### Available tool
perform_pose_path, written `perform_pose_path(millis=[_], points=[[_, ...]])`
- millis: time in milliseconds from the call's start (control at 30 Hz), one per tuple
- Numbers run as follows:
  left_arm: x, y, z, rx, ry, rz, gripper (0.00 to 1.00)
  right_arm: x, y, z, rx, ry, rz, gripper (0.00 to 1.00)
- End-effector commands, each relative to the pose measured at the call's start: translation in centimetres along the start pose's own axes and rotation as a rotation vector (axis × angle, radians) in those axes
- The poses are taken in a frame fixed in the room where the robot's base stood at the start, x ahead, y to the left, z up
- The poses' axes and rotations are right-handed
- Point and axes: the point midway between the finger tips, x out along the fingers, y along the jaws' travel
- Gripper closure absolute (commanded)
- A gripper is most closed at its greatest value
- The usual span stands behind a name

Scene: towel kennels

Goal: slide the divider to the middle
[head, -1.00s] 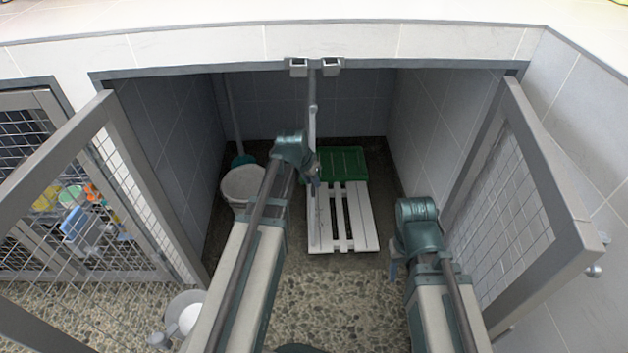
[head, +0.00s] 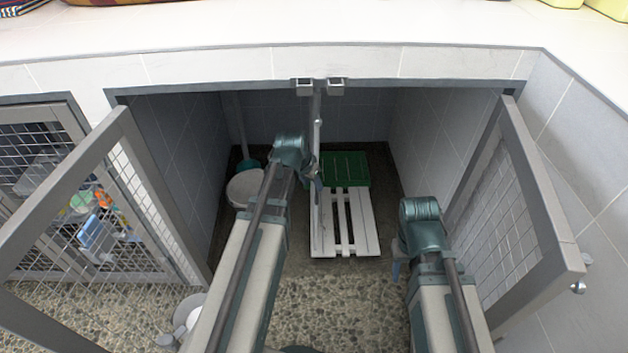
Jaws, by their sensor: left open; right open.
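The divider (head: 317,135) shows as a thin, pale upright panel seen almost edge-on, near the middle of the open kennel. It stands below two small grey brackets (head: 320,87) on the top edge of the opening. My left gripper (head: 316,179) is open inside the kennel, right at the divider. I cannot tell whether it touches it. The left arm's wrist hides part of what is behind it. My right gripper (head: 396,270) is open and low, at the front right, well apart from the divider and partly hidden by its own arm.
A white slatted board (head: 355,240) and a green one (head: 350,167) lie on the floor right of the divider. A white bucket (head: 243,188) stands left. Mesh doors stand open at the left (head: 150,195) and right (head: 558,225). A bowl (head: 188,309) sits on the pebbled floor.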

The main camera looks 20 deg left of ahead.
Motion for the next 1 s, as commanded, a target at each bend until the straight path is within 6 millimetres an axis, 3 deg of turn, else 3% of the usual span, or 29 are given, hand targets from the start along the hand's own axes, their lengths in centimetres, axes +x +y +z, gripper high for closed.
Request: perform_pose_path(millis=[33, 433, 600, 1000], points=[[-1.7, 0.1, -0.2, -0.001, 0.0, 0.0, 0.54, -1.6, 0.2, 0.1, 0.002, -0.001, 0.001, 0.5], [-8.0, 0.0, -0.1, -0.001, -0.001, 0.0, 0.54, -7.4, 0.6, 0.5, 0.004, -0.001, -0.01, 0.5], [-9.0, -0.1, 0.0, -0.001, -0.001, -0.001, 0.54, -8.2, 0.6, 0.5, 0.004, -0.001, -0.012, 0.5], [-8.9, -0.1, 0.1, -0.001, -0.001, -0.001, 0.54, -8.1, 0.6, 0.5, 0.004, -0.001, -0.012, 0.5]])
